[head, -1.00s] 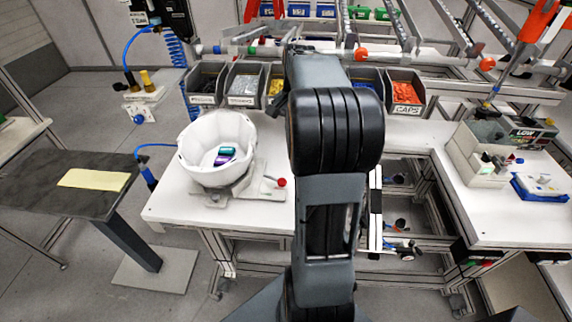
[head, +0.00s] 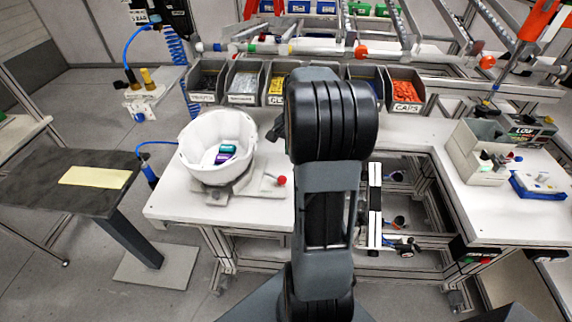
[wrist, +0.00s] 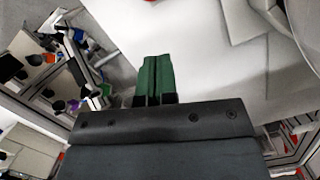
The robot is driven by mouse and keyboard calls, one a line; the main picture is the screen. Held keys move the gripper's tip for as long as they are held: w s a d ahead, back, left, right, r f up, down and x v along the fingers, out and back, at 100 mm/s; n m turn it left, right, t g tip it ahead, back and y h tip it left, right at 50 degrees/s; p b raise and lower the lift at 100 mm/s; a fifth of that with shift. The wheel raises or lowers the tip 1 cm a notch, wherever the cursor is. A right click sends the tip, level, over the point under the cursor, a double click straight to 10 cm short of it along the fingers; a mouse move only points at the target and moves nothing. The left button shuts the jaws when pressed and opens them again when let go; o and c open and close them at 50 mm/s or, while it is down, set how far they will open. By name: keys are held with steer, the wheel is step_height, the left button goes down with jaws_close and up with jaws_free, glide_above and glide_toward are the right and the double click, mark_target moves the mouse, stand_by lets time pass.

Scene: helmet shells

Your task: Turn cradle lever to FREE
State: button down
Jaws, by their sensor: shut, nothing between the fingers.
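The cradle lever ends in a red ball knob (head: 282,181) at the right of the grey cradle base (head: 245,184) on the white bench. A white helmet shell (head: 190,158) sits in the cradle, open side up, with teal and purple pieces inside. In the wrist view, my gripper (wrist: 154,62) shows green fingers pressed together with nothing between them, above the white bench top. A red patch, perhaps the knob, is cut off at the top edge of that view, beyond the fingertips. My arm hides most of the gripper in the head view. Any lever markings are too small to read.
Several part bins, including an orange-filled one (head: 405,92), line the back of the bench. A grey side table (head: 60,190) with a yellow sheet stands left. A right bench holds a beige box (head: 478,152) and a blue tray (head: 540,186).

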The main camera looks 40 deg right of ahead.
mark_target(274, 176)
steer(key=shift+s+a+f+p, duration=0.15)
steer(key=shift+s+a+f, duration=0.15)
steer(key=shift+a+f, duration=0.35)
steer(key=shift+s+a+f+p, duration=0.2)
steer(key=shift+s+a+f, duration=0.1)
steer(key=shift+a+f, duration=0.3)
steer(key=shift+s+a+f+p, duration=0.15)
steer(key=shift+s+a+f, duration=0.15)
steer(key=shift+a+f, duration=0.3)
steer(key=shift+f, duration=0.1)
